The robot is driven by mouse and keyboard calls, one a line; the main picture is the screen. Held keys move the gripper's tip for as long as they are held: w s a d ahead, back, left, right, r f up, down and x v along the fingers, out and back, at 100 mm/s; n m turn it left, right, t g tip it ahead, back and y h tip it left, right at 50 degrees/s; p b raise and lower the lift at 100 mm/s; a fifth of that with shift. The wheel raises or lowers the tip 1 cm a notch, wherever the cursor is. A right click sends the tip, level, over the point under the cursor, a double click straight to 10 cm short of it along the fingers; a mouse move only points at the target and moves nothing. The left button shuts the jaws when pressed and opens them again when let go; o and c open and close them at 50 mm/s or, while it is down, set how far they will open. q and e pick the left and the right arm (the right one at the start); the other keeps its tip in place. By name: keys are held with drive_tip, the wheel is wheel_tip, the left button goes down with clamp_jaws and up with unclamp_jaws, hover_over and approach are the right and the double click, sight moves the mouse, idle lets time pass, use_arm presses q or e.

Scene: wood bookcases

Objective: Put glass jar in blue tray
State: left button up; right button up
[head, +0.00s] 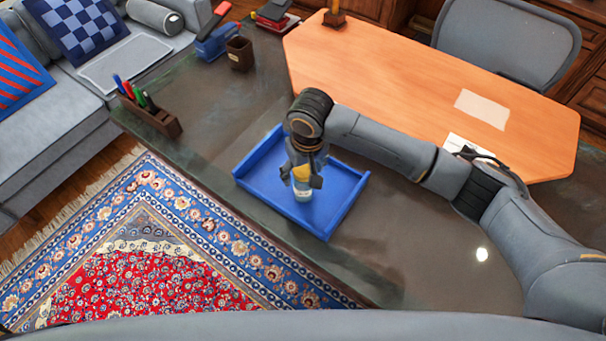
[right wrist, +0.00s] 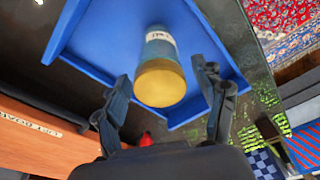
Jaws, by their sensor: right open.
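The glass jar (head: 302,190) has a yellow end and a pale label. It appears to stand inside the blue tray (head: 338,220), near the tray's middle. In the right wrist view the jar (right wrist: 160,84) shows its yellow end toward the camera, with the blue tray (right wrist: 95,35) around it. My right gripper (head: 302,177) is above the tray at the jar's upper part. Its two fingers are spread on either side of the jar, with visible gaps in the wrist view. Part of the jar is hidden by the gripper in the head view. My left gripper is not in view.
The tray lies on a dark desk (head: 205,135) near its front edge. An orange wood desktop (head: 400,95) lies behind. A pen holder (head: 150,115) stands left, and a brown cup (head: 240,53) and blue stapler (head: 217,42) stand at the back.

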drive_tip(key=r, duration=0.6)
drive_tip(key=s+r, duration=0.1)
drive_tip(key=r, duration=0.2)
drive_tip(key=shift+d, duration=0.25)
